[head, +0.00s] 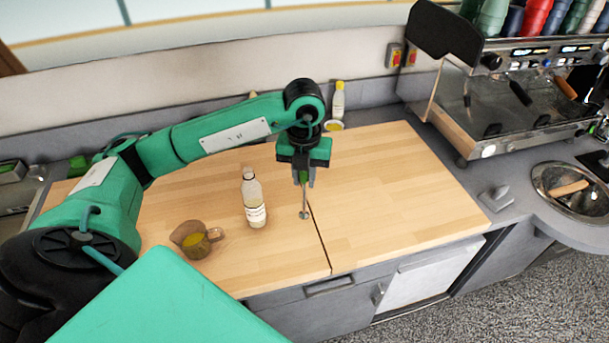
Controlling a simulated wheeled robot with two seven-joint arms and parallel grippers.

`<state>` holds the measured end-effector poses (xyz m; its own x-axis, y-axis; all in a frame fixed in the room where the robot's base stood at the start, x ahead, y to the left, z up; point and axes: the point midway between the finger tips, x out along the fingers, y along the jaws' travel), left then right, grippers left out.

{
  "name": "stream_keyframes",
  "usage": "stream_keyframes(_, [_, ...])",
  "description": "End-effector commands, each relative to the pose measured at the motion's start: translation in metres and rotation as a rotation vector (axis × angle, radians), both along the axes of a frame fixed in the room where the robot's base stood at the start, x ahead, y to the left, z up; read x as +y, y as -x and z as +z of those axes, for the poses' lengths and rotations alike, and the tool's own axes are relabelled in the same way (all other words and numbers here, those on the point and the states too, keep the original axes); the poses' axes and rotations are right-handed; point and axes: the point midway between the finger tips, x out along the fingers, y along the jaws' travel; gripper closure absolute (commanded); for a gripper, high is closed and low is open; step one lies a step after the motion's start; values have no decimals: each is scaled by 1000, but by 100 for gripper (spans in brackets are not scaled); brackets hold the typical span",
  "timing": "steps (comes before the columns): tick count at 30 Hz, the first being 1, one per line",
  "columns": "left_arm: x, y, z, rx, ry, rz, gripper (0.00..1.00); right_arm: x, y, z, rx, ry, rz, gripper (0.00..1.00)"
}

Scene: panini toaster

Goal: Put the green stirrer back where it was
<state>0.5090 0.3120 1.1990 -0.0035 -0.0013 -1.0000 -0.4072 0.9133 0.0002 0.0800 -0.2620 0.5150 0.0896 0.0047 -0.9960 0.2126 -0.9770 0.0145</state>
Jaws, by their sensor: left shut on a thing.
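My left gripper (304,178) points down over the wooden worktop, near the seam between its two boards, and is shut on the green stirrer (304,205). The stirrer hangs upright, with a thin shaft and a small round grey end at the bottom. Its handle is mostly hidden between the fingers. I cannot tell whether its lower end touches the wood. A brown-tinted jug (187,231) with yellow liquid stands to the left, and a clear bottle with a white label (254,200) stands between it and the stirrer. My right gripper is not in view.
A yellow-capped bottle (338,100) and a small yellow-filled dish (333,126) stand at the back, behind my gripper. The wooden worktop (400,190) is clear on the right. A coffee machine (520,95) and a round sink (570,188) lie further right.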

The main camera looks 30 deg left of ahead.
Motion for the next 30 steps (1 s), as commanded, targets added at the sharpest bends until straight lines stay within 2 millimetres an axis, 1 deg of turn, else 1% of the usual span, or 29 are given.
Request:
stream_keyframes(4, [0, 0, -3, -1, 1, -1, 100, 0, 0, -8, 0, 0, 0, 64])
stream_keyframes(8, [0, 0, -17, 0, 0, -1, 100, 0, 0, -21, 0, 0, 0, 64])
stream_keyframes(21, [0, 0, -81, 0, 1, -1, 100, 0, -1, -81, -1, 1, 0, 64])
stream_keyframes(24, [0, 0, -93, 0, 1, -1, 100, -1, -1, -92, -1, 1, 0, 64])
stream_keyframes(27, [0, 0, -100, 0, 1, -1, 100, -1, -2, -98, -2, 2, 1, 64])
stream_keyframes(30, [0, 0, -103, 0, 0, -1, 100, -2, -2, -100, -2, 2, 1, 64])
